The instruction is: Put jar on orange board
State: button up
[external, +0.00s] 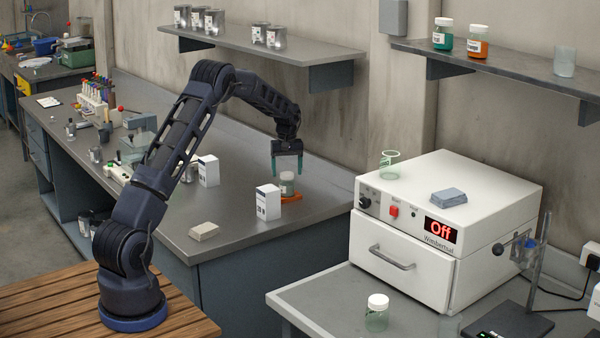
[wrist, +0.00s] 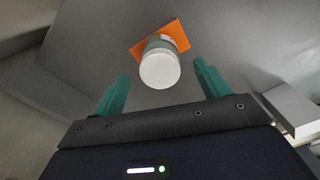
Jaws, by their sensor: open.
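A jar (external: 287,189) with a white lid and greenish glass stands upright on the orange board (external: 291,198) on the grey bench. In the wrist view the jar's white lid (wrist: 160,69) covers the middle of the orange board (wrist: 171,27), whose corners show around it. My gripper (external: 287,170) is right above the jar, fingers pointing down. In the wrist view its two green fingers (wrist: 159,85) are spread wide, with the lid seen beyond and between them. They appear clear of the jar.
A white box (external: 268,203) stands close to the left of the board, and another white box (external: 208,170) further left. A grey block (external: 203,231) lies near the bench's front edge. A white oven (external: 440,225) and another white-lidded jar (external: 377,312) are on the right bench.

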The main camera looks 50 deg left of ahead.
notch_tip(320, 180, up, 6)
jog(key=shift+r, duration=0.25)
